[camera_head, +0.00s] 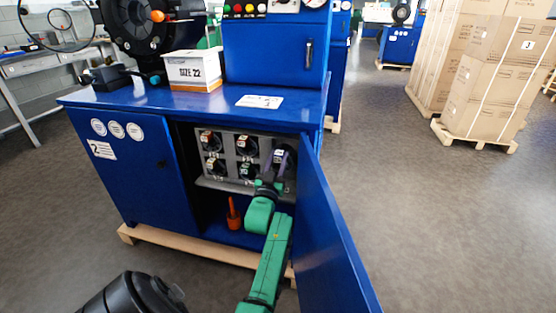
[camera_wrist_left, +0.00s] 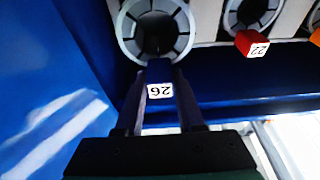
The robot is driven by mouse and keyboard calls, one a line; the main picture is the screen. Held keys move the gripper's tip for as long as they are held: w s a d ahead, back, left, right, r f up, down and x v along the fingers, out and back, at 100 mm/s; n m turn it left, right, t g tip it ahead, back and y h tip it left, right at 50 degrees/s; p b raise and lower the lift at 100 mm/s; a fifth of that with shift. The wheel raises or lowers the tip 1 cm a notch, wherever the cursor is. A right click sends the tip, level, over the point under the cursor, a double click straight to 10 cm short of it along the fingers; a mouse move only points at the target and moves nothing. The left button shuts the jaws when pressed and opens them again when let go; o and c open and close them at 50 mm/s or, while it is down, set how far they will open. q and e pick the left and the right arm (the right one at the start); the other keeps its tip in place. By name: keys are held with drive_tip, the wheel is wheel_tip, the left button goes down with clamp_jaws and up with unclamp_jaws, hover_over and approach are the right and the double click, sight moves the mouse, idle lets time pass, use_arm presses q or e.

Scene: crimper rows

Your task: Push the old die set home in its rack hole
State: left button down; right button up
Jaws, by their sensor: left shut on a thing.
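The old die set (camera_wrist_left: 155,30) is a grey segmented ring with a dark centre and a block tagged 26 (camera_wrist_left: 159,91). My left gripper (camera_wrist_left: 160,80) is shut on that block. In the head view my left gripper (camera_head: 281,166) reaches into the open cabinet, at the right end of the rack's upper row. The die set is at a hole of the grey rack (camera_head: 230,157); how deep it sits cannot be told. The gripper and arm hide much of it and the lower right hole. My right gripper is not in view.
Neighbouring die sets sit in the rack, one with a red tag block (camera_wrist_left: 252,44). The open blue door (camera_head: 325,235) stands close to the right of my arm. An orange tool (camera_head: 234,214) stands on the cabinet floor. A SIZE 22 box (camera_head: 192,72) is on the top.

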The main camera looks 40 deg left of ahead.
sight(282, 147)
use_arm(q)
drive_tip(key=shift+r, duration=0.4)
idle(0.5)
drive_tip(key=shift+w+a+b, duration=0.5)
drive_tip(key=shift+w+b, duration=0.15)
drive_tip(key=shift+w, duration=0.25)
drive_tip(key=shift+w+a+b, duration=0.55)
drive_tip(key=shift+w+b, duration=0.1)
drive_tip(key=shift+w, duration=0.3)
drive_tip(key=shift+w+a+b, duration=0.5)
drive_tip(key=shift+w+b, duration=0.15)
drive_tip(key=shift+w, duration=0.25)
idle(0.7)
